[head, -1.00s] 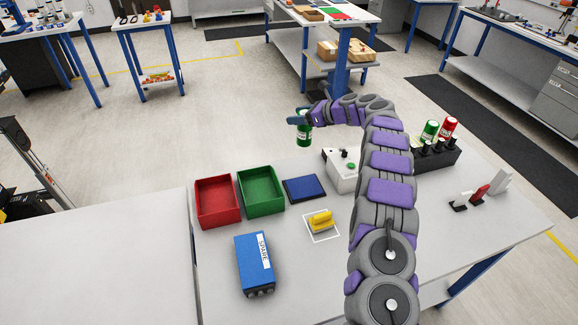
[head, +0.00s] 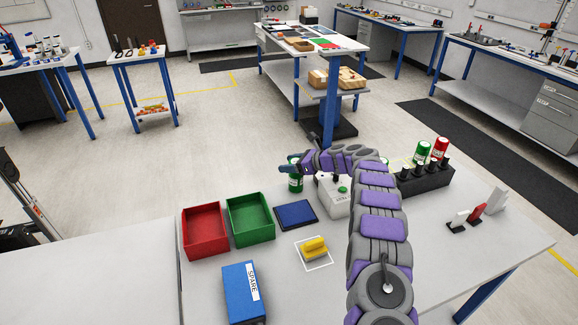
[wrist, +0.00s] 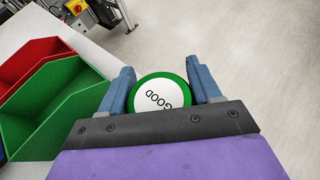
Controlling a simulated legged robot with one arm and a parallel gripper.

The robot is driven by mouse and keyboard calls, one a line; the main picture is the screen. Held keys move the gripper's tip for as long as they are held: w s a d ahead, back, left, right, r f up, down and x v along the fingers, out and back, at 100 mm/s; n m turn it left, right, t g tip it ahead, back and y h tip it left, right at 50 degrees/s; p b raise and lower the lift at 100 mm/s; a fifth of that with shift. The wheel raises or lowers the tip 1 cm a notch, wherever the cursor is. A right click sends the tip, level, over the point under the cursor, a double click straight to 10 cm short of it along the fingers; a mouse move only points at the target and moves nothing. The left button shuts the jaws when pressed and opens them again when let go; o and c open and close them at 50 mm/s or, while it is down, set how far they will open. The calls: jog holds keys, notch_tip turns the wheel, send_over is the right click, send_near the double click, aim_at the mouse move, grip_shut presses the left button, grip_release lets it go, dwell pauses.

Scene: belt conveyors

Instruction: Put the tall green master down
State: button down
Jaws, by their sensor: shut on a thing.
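The tall green master (head: 295,183) is a green cylinder with a white band. In the wrist view its round top (wrist: 160,93) shows a white disc reading "GOOD". My gripper (wrist: 162,88) is shut on it, one blue finger on each side. In the head view my gripper (head: 291,168) is at the table's far edge, just left of the white box with a green button (head: 333,197). The master looks upright. I cannot tell whether its base touches anything.
A green tray (head: 250,219), a red tray (head: 204,231) and a dark blue pad (head: 296,214) lie nearby. A yellow piece (head: 314,248) sits in a white outline. A black rack (head: 425,179) with green and red cylinders stands right. A blue box marked "SPARE" (head: 243,293) is in front.

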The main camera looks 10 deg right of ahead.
jog(key=shift+d+r, duration=0.1)
jog(key=shift+d, duration=0.15)
jog(key=c, duration=0.6)
grip_release()
jog(key=shift+a, duration=0.15)
jog(key=o, duration=0.4)
jog(key=shift+a, duration=0.6)
jog(key=p+v, duration=0.3)
jog(key=v, duration=1)
jog(key=s+a+r+n+g, duration=0.4)
jog(key=s+a+r+n, duration=0.35)
jog(key=s+a, duration=0.35)
jog(key=s+a+r+n+g+h, duration=0.1)
jog(key=s+a+r+n, duration=0.15)
jog(key=s, duration=0.55)
jog(key=s+a+r+n+g+h, duration=0.1)
jog(key=s+a+n+g+h, duration=0.15)
jog(key=s, duration=0.45)
jog(key=s+d+f+n+h, duration=0.1)
jog(key=s+d+n+h, duration=0.1)
jog(key=s, duration=0.9)
jog(key=s+d+f+n+g+h, duration=0.1)
jog(key=s+d+n+h, duration=0.2)
jog(key=s+n, duration=0.3)
jog(key=s+d+n+h, duration=0.2)
jog(key=s+d+n, duration=0.1)
jog(key=s, duration=1.4)
jog(key=shift+d+f+n+g+h, duration=0.25)
jog(key=shift+d+f+n, duration=0.15)
jog(key=shift+n, duration=0.35)
